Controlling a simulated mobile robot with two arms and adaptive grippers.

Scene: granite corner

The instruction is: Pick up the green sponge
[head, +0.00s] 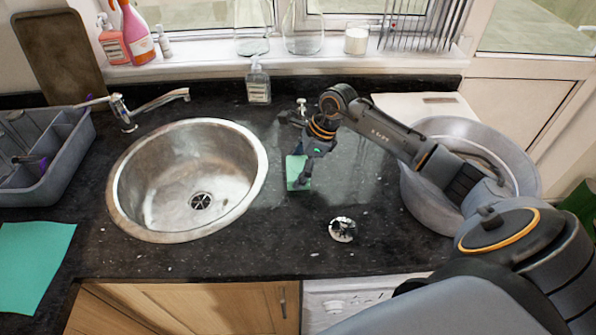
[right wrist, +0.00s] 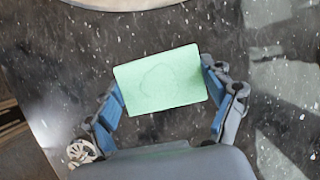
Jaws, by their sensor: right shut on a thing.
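The green sponge (head: 298,172) is at the dark granite counter, just right of the round steel sink, in the head view. My right gripper (head: 301,178) reaches down to it from the upper right. In the right wrist view the sponge (right wrist: 160,80) is a pale green block between the two blue-padded fingers of my right gripper (right wrist: 165,96). The fingers are shut on its two sides. I cannot tell whether the sponge touches the counter. My left gripper is not in view.
The sink (head: 187,180) lies left of the sponge. A small round black-and-white item (head: 342,229) lies to its lower right. A soap bottle (head: 258,84) stands behind. A large metal basin (head: 420,190) is at the right, a grey rack (head: 72,180) at the left. The front counter is mostly clear.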

